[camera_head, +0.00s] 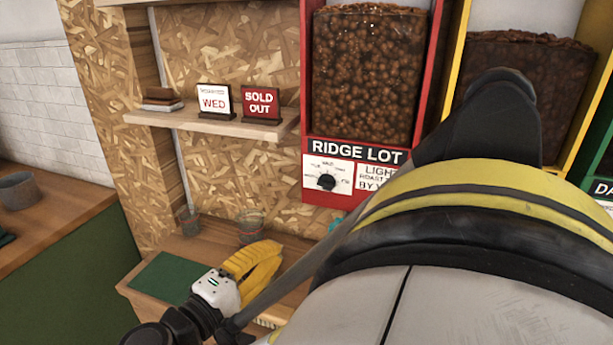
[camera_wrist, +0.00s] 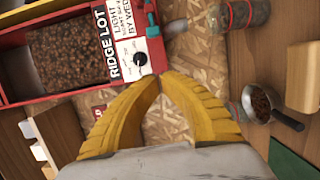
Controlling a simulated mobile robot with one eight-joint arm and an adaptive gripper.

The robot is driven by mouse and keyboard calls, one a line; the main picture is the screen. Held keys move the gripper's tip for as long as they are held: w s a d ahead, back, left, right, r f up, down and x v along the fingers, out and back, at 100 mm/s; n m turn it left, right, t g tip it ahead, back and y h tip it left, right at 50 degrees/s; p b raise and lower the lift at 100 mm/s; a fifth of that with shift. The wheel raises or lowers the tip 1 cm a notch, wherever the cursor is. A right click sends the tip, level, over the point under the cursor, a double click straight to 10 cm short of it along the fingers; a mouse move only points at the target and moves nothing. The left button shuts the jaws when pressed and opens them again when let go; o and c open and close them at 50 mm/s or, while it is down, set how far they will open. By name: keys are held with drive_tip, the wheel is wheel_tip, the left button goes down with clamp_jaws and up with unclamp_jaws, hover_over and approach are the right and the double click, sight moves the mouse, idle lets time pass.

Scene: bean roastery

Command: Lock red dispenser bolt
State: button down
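The red dispenser (camera_head: 307,90) is full of brown beans and bears a RIDGE LOT label. It has a white dial panel (camera_head: 313,168) with a black knob (camera_head: 327,182). In the wrist view the dispenser (camera_wrist: 103,22) lies sideways at the upper left, with the knob (camera_wrist: 140,58) just beyond my fingertips. A small teal part (camera_wrist: 153,31) shows beside its lower end; I cannot tell whether it is the bolt. My gripper (camera_head: 278,247), with yellow fingers, is below and in front of the dispenser. Its fingertips (camera_wrist: 160,80) look together, holding nothing and apart from the dispenser.
A counter (camera_head: 290,300) below carries a green mat (camera_head: 160,278) and glass jars (camera_head: 250,226). A metal pan with beans (camera_wrist: 285,122) shows in the wrist view. A shelf (camera_head: 215,125) with WED and SOLD OUT signs is left. A yellow dispenser (camera_head: 458,45) stands right.

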drive_tip(key=shift+a+r+t, duration=0.3)
drive_tip(key=shift+a, duration=0.15)
drive_tip(key=w+d+b, duration=0.3)
drive_tip(key=w+d, duration=0.4)
drive_tip(key=d, duration=0.2)
drive_tip(key=shift+d, duration=0.2)
